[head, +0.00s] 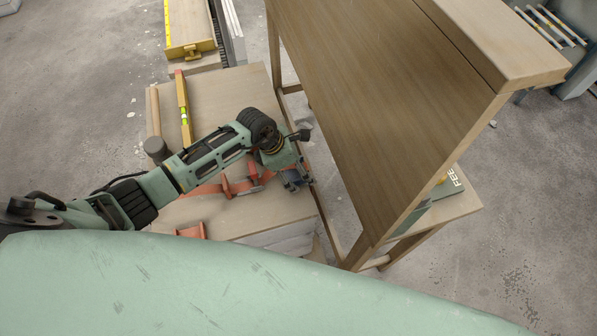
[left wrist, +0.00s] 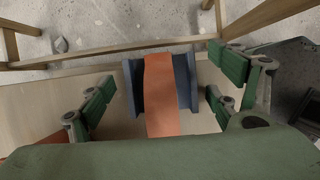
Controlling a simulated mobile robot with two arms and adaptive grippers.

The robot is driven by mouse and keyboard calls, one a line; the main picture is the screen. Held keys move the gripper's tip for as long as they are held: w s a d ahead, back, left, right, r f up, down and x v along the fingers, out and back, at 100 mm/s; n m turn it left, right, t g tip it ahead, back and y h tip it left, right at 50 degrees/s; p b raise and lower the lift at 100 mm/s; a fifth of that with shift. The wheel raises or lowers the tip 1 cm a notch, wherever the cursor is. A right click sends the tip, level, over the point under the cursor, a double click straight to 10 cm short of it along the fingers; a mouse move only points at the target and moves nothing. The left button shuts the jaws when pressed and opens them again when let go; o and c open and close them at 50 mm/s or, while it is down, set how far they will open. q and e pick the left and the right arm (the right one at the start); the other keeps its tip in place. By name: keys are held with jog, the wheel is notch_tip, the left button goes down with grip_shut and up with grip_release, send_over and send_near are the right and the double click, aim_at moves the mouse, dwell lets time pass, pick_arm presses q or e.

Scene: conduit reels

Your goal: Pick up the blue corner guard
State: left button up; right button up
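The blue corner guard (left wrist: 185,84) lies at the edge of a light wooden board in the left wrist view, with an orange strap (left wrist: 160,95) running over its middle. A small part of the guard (head: 291,180) shows in the head view below my left gripper (head: 294,172). In the left wrist view the green fingers of my left gripper (left wrist: 162,86) are spread on both sides of the guard, with gaps between them and it. My left gripper is open and holds nothing. My right gripper is in neither view.
A tall wooden bench (head: 390,100) stands close to the right of my left gripper. On the board pile (head: 225,90) lie a yellow-orange level (head: 184,110) and a mallet (head: 155,140). More orange strap (head: 235,188) lies beside my arm. Concrete floor (head: 90,90) is open at the left.

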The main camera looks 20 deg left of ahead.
pick_arm(q)
jog(key=c, duration=0.6)
jog(key=shift+c, duration=0.7)
jog(key=c, duration=0.4)
jog(key=shift+o, duration=0.2)
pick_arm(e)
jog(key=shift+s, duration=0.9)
pick_arm(q)
jog(key=shift+r, duration=0.15)
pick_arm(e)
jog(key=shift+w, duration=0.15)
